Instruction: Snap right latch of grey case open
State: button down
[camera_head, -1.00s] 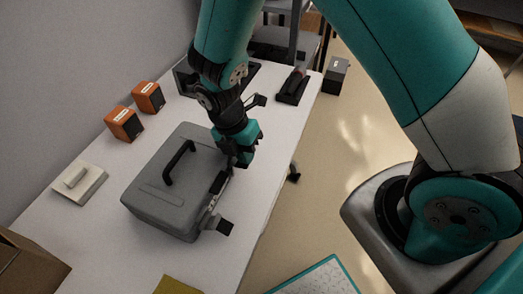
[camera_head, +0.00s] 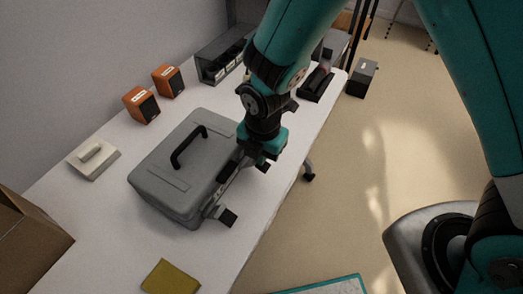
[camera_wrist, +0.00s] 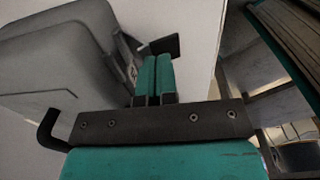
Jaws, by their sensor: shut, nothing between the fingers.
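The grey case (camera_head: 172,178) lies closed on the white table, its black handle (camera_head: 189,147) on top. The near front latch (camera_head: 228,217) juts outward with a dark end. The right latch, at the far end of the front, is largely hidden by my gripper; a grey strip shows beside it, and I cannot tell its position. My gripper (camera_head: 264,163) is at that far front end. In the wrist view its teal fingers (camera_wrist: 153,62) are shut and empty, beside the case (camera_wrist: 68,55). A jutting dark-ended latch (camera_wrist: 165,45) shows past the tips; contact is unclear.
Two orange speakers (camera_head: 141,104) (camera_head: 168,80) stand behind the case. A white block with a handle (camera_head: 93,158) is to the left. A cardboard box (camera_head: 28,238) and a yellow pad (camera_head: 171,277) are nearer. The table's right edge runs close to my gripper.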

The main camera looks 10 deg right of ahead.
jog(key=shift+w+a+r, duration=0.1)
jog(key=shift+w+a, duration=0.15)
jog(key=shift+a, duration=0.1)
jog(key=shift+r+p, duration=0.3)
jog(key=shift+p, duration=0.1)
jog(key=s+d+r+p, duration=0.1)
jog(key=d+r, duration=0.1)
jog(key=r, duration=0.4)
jog(key=s+d+r+p, duration=0.1)
jog(key=s+d+r, duration=0.1)
jog(key=r, duration=0.4)
jog(key=shift+s+r, duration=0.15)
jog(key=shift+s, duration=0.05)
